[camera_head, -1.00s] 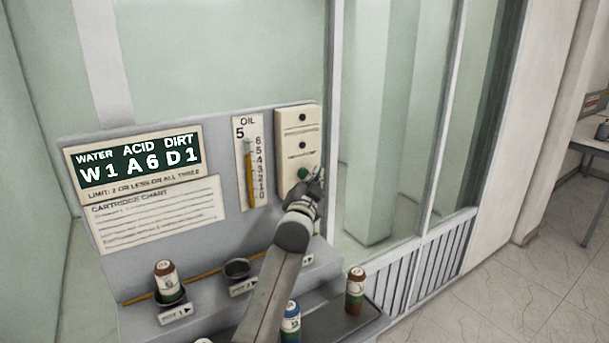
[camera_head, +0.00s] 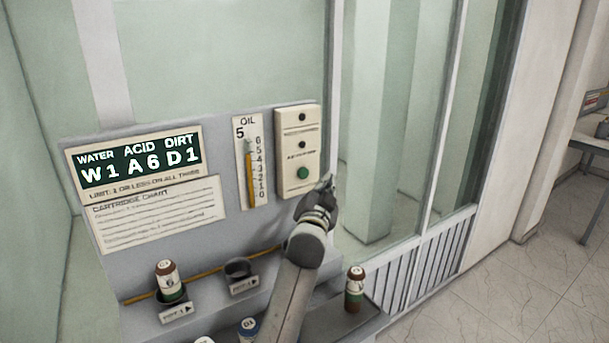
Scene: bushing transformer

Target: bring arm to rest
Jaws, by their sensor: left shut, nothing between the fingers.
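My left gripper (camera_head: 328,186) is shut and empty, at the lower right of the button panel (camera_head: 298,150). It is apart from the green button (camera_head: 303,173), which shows in full. My left arm rises from the bottom edge and covers part of the lower shelf. My right gripper is not in view.
The display (camera_head: 133,161) reads W1 A6 D1, and the oil gauge (camera_head: 251,170) shows 5. A brown-capped cartridge (camera_head: 168,281) stands in the left holder; the other holder (camera_head: 238,270) looks empty. Another brown-capped cartridge (camera_head: 354,289) stands right of my arm.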

